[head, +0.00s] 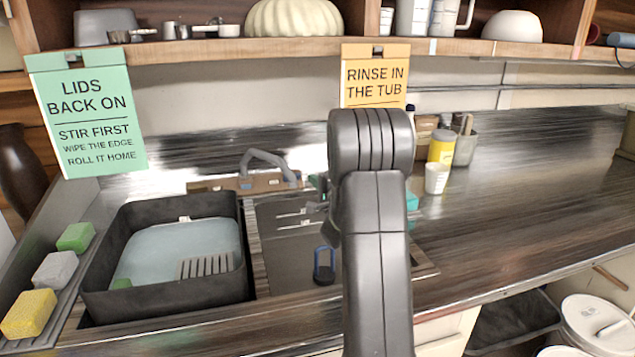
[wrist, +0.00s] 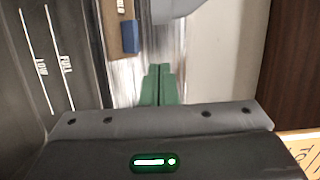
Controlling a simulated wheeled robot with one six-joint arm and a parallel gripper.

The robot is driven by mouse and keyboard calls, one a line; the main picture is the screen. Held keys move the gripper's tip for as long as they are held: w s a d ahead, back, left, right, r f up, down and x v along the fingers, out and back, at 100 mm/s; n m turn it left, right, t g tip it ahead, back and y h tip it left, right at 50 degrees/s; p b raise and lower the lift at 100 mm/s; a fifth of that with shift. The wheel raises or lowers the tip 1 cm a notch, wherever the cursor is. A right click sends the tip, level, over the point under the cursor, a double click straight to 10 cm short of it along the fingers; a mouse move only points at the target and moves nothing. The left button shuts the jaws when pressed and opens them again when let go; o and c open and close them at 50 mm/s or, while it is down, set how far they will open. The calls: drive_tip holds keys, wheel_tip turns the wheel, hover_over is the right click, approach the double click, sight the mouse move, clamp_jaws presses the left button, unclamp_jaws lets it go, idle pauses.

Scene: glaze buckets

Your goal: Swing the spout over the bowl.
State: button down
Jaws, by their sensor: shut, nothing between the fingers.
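The grey spout (head: 268,162) arches over a brown base plate (head: 225,185) behind the sink. Its free end points right, close to the back edge of the dark right-hand bowl (head: 285,258). The bowl has pale level lines on its wall; in the wrist view its wall (wrist: 38,90) shows LOW and FULL marks. My gripper (wrist: 157,85) has green fingers pressed together with nothing between them. In the wrist view a smooth grey piece (wrist: 175,8), perhaps the spout, lies beyond the fingertips, and a blue block (wrist: 131,37) beside them. My arm hides most of the gripper in the head view.
A black tub (head: 110,285) with pale liquid fills the left side. Sponges (head: 55,270) lie left of it. A blue-handled item (head: 323,265) is in the right bowl. A yellow jar (head: 441,147) and white cup (head: 436,178) stand right of my arm. A shelf (head: 250,48) with hanging signs crosses above.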

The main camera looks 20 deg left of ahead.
drive_tip(key=s+a+v, duration=0.1)
drive_tip(key=v, duration=0.8)
drive_tip(key=shift+s+d+b, duration=0.35)
drive_tip(key=shift+s+b, duration=0.05)
drive_tip(key=shift+b, duration=0.05)
